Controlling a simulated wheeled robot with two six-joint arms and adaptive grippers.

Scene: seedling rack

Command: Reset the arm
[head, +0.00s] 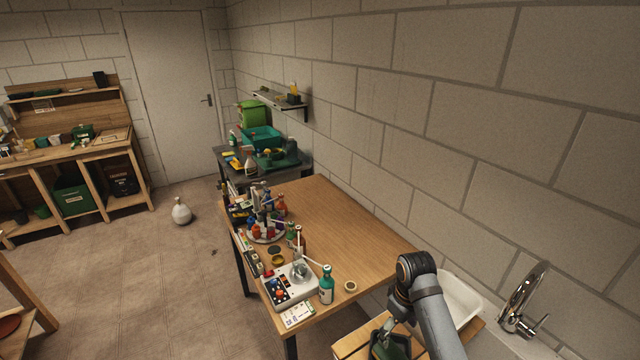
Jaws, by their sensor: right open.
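My right arm comes in at the bottom right, with a dark rounded joint and a grey link. My right gripper (389,335) points down at the bottom edge, over a small wooden surface, and is open. A dark green thing (390,348) shows right below it, partly cut off by the frame edge; I cannot tell whether they touch. My left gripper is not in view.
A wooden table (345,225) along the wall holds several bottles, including a teal bottle (327,285), and a white device (290,284). The floor at left is mostly clear.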

